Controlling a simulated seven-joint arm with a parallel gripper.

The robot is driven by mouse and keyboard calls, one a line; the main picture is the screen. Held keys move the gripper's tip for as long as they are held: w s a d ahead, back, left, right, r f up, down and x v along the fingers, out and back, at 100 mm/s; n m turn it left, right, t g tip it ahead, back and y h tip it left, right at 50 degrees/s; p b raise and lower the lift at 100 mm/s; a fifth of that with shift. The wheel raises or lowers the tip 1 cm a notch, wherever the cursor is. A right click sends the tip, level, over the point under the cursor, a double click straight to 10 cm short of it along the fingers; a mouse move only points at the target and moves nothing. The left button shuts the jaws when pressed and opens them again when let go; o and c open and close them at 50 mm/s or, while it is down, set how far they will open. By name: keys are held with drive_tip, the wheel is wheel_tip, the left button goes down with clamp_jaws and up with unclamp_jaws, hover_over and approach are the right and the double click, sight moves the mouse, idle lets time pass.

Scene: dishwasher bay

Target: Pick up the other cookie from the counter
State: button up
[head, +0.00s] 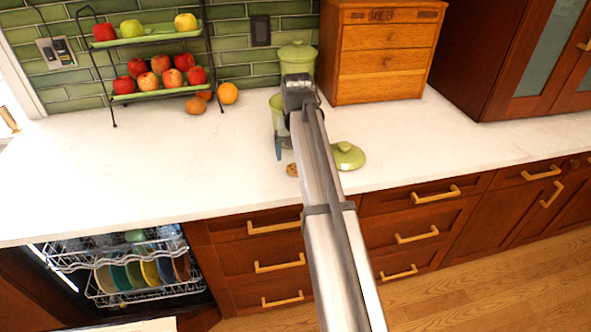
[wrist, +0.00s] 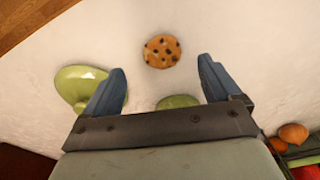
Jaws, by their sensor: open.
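A round brown cookie with dark chips (wrist: 161,51) lies flat on the white counter in the wrist view, just beyond my fingertips and roughly centred between them. In the head view the cookie (head: 292,170) is partly hidden by my arm. My gripper (wrist: 162,70) is open and empty, with its two blue fingers spread apart. In the head view a fingertip of my gripper (head: 279,152) shows left of the arm, above the counter near the cookie.
A green lid (head: 347,156) lies right of my arm. A green jar (head: 276,105) stands behind the gripper, partly hidden, with a lidded canister (head: 298,58) behind. A fruit rack (head: 150,90) and wooden drawer box (head: 385,50) stand at the back. The left counter is clear.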

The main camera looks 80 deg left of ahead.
sight(295, 168)
drive_tip(key=shift+a+f, duration=0.2)
drive_tip(key=shift+f, duration=0.65)
drive_tip(key=shift+a+f, duration=0.2)
drive_tip(key=shift+f, duration=0.65)
drive_tip(key=shift+a+f, duration=0.2)
drive_tip(key=shift+f, duration=0.65)
drive_tip(key=c, duration=0.7)
